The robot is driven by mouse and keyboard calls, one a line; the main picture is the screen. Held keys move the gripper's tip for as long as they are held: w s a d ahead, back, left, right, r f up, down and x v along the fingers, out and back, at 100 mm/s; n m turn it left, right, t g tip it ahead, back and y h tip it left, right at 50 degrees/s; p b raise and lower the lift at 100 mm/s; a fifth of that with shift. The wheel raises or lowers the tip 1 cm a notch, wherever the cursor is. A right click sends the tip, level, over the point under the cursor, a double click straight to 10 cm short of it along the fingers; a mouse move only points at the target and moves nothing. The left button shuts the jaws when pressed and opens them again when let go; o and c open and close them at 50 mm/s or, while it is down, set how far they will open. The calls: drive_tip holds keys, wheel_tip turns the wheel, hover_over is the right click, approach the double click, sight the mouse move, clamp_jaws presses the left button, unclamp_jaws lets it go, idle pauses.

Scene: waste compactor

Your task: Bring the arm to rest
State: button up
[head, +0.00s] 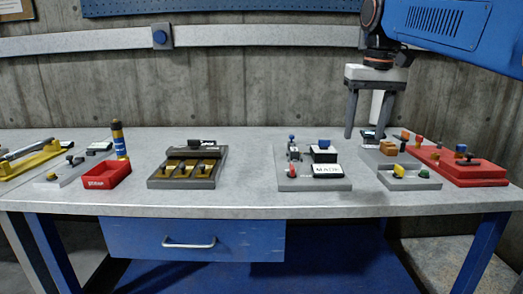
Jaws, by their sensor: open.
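My gripper (369,134) hangs from the blue arm (440,20) at the upper right of the head view. Its two dark fingers point down and stand apart, with nothing seen between them. The fingertips are over the back right part of the workbench (250,204), near a small dark item (372,137). I cannot tell whether they touch anything.
Red tray (482,174), grey tray (425,183) and brown block (388,148) lie at right. Grey board (312,185) with "MADE" card (328,171) is centre-right. Dark fixture (188,168), red box (106,178), bottle (119,140) and yellow tool (32,158) stand left. Concrete wall (240,90) is behind.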

drive_tip(key=s+d+f+t, duration=0.1)
drive_tip(key=s+d+f, duration=0.1)
drive_tip(key=s+f, duration=1)
drive_tip(key=s+d+f+t, duration=0.1)
drive_tip(key=s+f+t, duration=0.1)
drive_tip(key=s+f, duration=1)
wheel_tip(320, 180, down, 7)
drive_tip(key=shift+d+f, duration=0.1)
drive_tip(key=shift+d, duration=0.25)
